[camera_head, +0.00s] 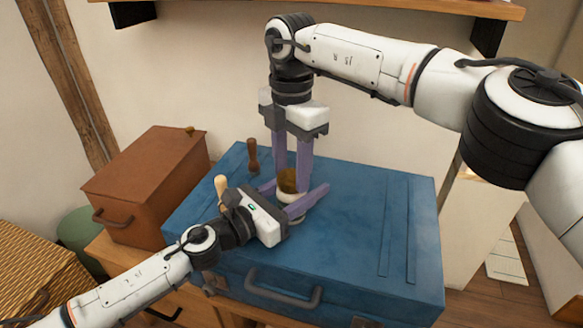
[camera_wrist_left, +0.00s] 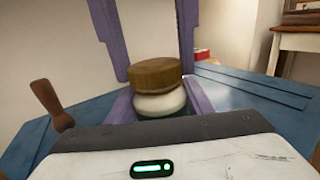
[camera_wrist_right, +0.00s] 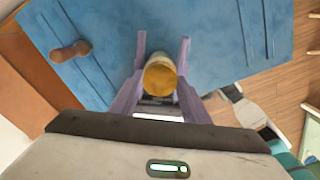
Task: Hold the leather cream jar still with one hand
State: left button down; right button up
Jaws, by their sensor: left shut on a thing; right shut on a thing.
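The leather cream jar stands upright on the blue suitcase (camera_head: 385,190), its white body (camera_wrist_left: 160,104) below a brown lid (camera_wrist_left: 155,74). The lid shows in the head view (camera_head: 289,176) and from above in the right wrist view (camera_wrist_right: 159,77). My left gripper (camera_head: 296,192) comes in low from the side and is shut on the jar's body, one purple finger on each side. My right gripper (camera_head: 291,182) points straight down and is shut on the lid. The lid rests on or very close to the body; the fingers partly hide the jar.
A dark brown-handled tool (camera_head: 252,156) stands on the suitcase behind the jar. A pale handle (camera_head: 221,189) shows just behind my left wrist. A brown box (camera_head: 145,185) stands left of the suitcase, with a wicker basket (camera_head: 35,275) beyond. The suitcase's right side is clear.

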jog(key=n, duration=2.6)
jog(key=shift+r, duration=0.1)
jog(key=n, duration=0.4)
jog(key=shift+n, duration=0.3)
jog(key=n, duration=0.8)
jog(key=shift+n, duration=0.3)
jog(key=n, duration=0.3)
